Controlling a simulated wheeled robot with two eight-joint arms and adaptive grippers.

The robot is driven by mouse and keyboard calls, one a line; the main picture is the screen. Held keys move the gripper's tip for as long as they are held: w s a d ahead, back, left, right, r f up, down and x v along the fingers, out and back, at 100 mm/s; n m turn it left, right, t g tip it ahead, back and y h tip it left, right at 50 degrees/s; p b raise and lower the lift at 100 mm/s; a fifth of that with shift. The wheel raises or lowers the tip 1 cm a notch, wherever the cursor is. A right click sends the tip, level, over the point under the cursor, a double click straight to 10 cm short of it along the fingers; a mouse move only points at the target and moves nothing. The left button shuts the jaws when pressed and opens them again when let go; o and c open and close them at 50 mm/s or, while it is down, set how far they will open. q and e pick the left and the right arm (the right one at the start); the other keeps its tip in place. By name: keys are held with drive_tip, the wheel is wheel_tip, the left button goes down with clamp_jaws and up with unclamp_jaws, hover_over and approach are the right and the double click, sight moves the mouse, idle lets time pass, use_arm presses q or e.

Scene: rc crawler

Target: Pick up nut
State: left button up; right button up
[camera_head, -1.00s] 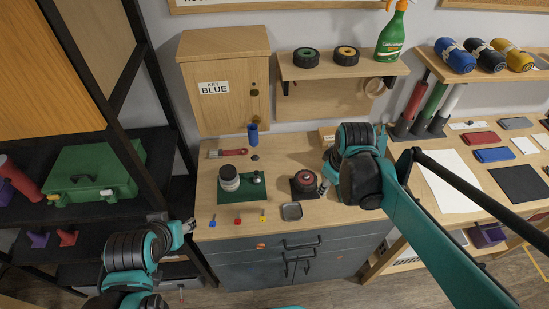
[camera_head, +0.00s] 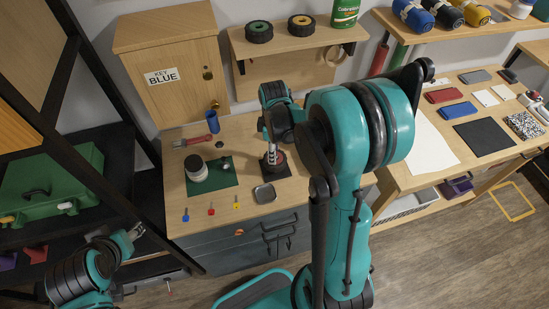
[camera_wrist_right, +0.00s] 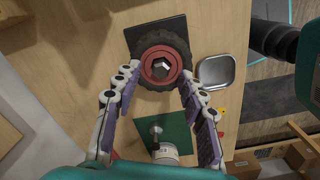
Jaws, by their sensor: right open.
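In the right wrist view, a black-tyred wheel with a red hub (camera_wrist_right: 153,75) lies flat on a dark square mat (camera_wrist_right: 131,38). A silvery hexagonal piece with a dark middle, seemingly the nut (camera_wrist_right: 161,67), sits at the hub's centre. My right gripper (camera_wrist_right: 161,82) is open, its two purple-padded fingers apart on either side of the wheel's near part, with nothing held. In the head view this gripper (camera_head: 271,153) is above the wheel (camera_head: 273,165) and partly hides it; the nut cannot be made out there. My left gripper (camera_head: 135,232) is away at the lower left, its jaws too small to judge.
A metal tray (camera_wrist_right: 217,72) lies beside the wheel. A green mat (camera_head: 228,180) carries a white jar (camera_head: 196,168) and a small post. A blue cup (camera_head: 213,122), a red-handled tool (camera_head: 193,140) and small coloured pieces stand around. The key box (camera_head: 177,75) is behind.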

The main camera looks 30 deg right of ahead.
drive_tip(key=shift+f, duration=0.35)
drive_tip(key=c, duration=0.9)
drive_tip(key=shift+o, duration=0.2)
drive_tip(key=shift+r, duration=0.1)
